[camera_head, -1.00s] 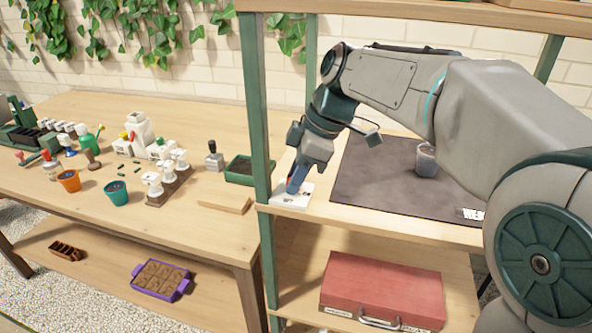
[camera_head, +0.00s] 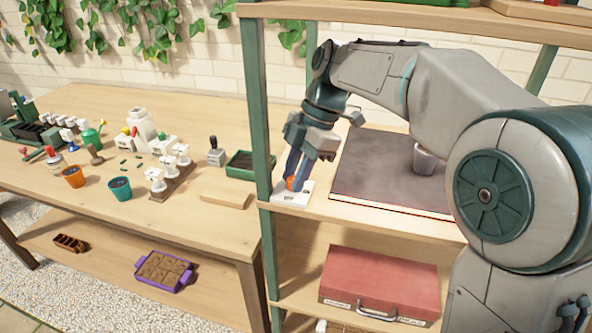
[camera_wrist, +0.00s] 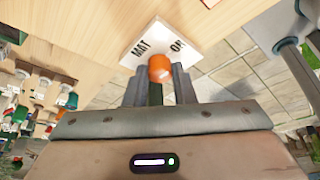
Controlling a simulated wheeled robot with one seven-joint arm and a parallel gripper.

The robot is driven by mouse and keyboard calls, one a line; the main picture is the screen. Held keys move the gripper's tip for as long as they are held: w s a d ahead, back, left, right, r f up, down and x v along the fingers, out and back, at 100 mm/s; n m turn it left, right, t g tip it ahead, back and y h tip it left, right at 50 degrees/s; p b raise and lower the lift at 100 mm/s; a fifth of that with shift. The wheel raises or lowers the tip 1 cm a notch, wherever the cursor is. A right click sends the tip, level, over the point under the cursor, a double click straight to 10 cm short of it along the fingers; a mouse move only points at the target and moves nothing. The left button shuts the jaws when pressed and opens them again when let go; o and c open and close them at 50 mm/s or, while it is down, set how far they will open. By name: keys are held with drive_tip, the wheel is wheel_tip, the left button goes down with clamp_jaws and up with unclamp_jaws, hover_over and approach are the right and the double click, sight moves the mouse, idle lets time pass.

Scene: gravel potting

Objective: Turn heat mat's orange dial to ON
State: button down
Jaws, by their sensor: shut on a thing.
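The heat mat's orange dial (camera_wrist: 159,68) sits on a small white plate (camera_wrist: 142,45) marked "MAT" and "ON" in the wrist view; part of the lettering is hidden. In the head view the dial (camera_head: 291,183) shows low between my fingers, and the white plate (camera_head: 283,197) lies at the shelf's front left corner. My gripper (camera_wrist: 158,78) is shut on the dial, with a finger on each side of it. The dark heat mat (camera_head: 385,170) lies on the same shelf, right of the plate. Which way the dial points cannot be told.
A green shelf post (camera_head: 257,110) rises close left of the plate. A red case (camera_head: 380,283) lies on the shelf below. The left table holds pots, a green tray (camera_head: 243,165) and a wooden block (camera_head: 227,200).

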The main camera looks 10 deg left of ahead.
idle(0.3)
drive_tip(key=c, duration=1.5)
unclamp_jaws()
drive_tip(key=shift+w+r, duration=0.1)
drive_tip(key=shift+r, duration=0.15)
drive_tip(key=w+d, duration=0.2)
drive_tip(key=d, duration=0.1)
drive_tip(key=w+d, duration=0.3)
drive_tip(key=w+d+p, duration=0.1)
drive_tip(key=w+d, duration=0.2)
drive_tip(key=shift+d+r, duration=0.2)
drive_tip(key=shift+r, duration=0.1)
